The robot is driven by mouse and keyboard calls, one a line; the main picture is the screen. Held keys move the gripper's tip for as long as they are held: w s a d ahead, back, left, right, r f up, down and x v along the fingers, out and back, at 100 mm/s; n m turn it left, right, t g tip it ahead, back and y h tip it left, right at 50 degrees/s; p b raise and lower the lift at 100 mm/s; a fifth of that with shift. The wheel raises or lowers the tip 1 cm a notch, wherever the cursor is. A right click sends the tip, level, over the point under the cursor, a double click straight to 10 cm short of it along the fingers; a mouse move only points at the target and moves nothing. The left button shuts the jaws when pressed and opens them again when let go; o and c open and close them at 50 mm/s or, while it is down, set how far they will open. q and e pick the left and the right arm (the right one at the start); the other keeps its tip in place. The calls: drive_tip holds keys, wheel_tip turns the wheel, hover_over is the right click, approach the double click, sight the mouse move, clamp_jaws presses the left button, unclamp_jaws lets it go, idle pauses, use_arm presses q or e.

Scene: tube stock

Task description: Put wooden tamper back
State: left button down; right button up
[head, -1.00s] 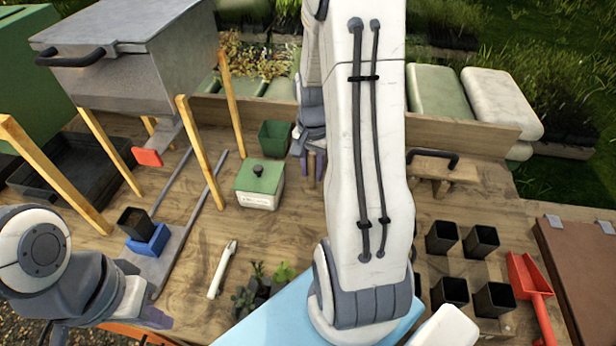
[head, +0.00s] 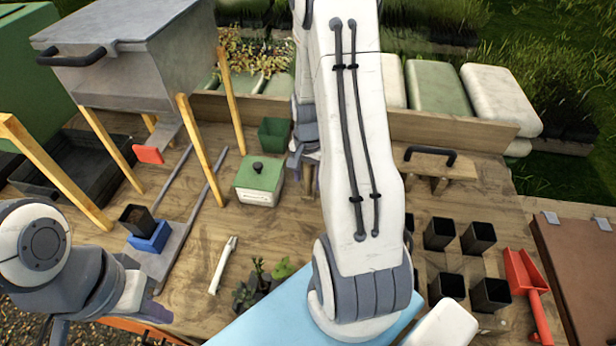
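My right gripper (head: 305,160) is at the back middle of the table, partly hidden behind my own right arm. A brown wooden piece (head: 308,183), which looks like the wooden tamper, shows upright between its purple fingertips. The gripper appears shut on it; its upper part is hidden. I cannot tell whether its lower end touches the table. My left gripper (head: 152,312) is low at the left front edge, with purple tips partly showing; its opening is unclear.
A green-lidded box (head: 259,183) and a green pot (head: 274,135) stand left of my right gripper. A wooden board with a black handle (head: 440,163) stands to its right. Black pots (head: 479,238) and a red scoop (head: 524,275) are at right. A metal hopper (head: 135,60) stands at left.

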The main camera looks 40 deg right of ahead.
wheel_tip(320, 180, up, 12)
drive_tip(key=shift+r+b, duration=0.2)
drive_tip(key=shift+b, duration=0.1)
drive_tip(key=s+a+r+n, duration=0.15)
drive_tip(key=a+n, duration=0.35)
drive_tip(key=a, duration=0.5)
drive_tip(key=s+a+r+n, duration=0.15)
drive_tip(key=a+n, duration=0.35)
drive_tip(key=a, duration=0.5)
drive_tip(key=s+a+r+n+y, duration=0.1)
drive_tip(key=s+a+n, duration=0.9)
drive_tip(key=s, duration=0.3)
drive_tip(key=shift+s+a+n, duration=0.15)
drive_tip(key=shift+a+n, duration=0.2)
drive_tip(key=shift+n, duration=0.15)
